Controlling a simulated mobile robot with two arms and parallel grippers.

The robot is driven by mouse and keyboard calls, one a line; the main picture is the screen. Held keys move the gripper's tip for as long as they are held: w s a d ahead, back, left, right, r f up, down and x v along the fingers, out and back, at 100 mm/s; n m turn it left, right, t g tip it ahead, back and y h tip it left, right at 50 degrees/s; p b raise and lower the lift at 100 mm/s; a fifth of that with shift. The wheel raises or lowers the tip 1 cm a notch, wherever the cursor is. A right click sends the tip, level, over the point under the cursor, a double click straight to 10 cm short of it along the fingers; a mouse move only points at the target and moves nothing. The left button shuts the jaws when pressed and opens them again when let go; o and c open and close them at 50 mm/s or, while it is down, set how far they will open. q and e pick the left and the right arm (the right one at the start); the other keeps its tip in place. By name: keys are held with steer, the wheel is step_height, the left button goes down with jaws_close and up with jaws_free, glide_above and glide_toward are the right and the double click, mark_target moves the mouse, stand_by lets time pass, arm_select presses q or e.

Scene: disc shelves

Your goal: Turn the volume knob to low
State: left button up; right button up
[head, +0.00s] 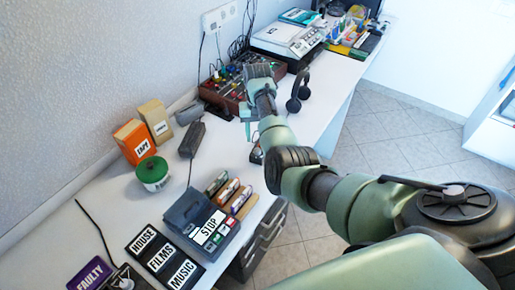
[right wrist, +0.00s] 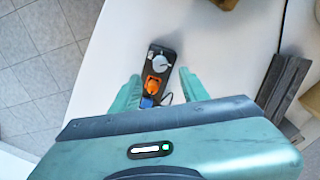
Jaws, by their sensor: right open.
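A small black panel (right wrist: 152,75) lies on the white desk. It carries a round pale grey knob (right wrist: 161,63), an orange part (right wrist: 155,85) and a blue part (right wrist: 148,101). The grey knob looks like the volume knob; no label or setting is readable. My right gripper (right wrist: 158,76) is open above the panel, with one finger on each side and nothing held. In the head view my right gripper (head: 247,118) reaches down over the desk, and a small dark piece (head: 257,154), perhaps the panel, shows partly behind my arm. My left gripper is not in view.
A box of colourful controls (head: 228,85) and black headphones (head: 299,90) stand near my right gripper. A long dark object (head: 192,140) lies towards the wall. The desk's edge borders the tiled floor.

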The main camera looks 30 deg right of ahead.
mark_target(258, 149)
step_height(258, 149, down, 7)
steer(key=shift+r, duration=0.1)
stand_by(0.3)
jaws_close()
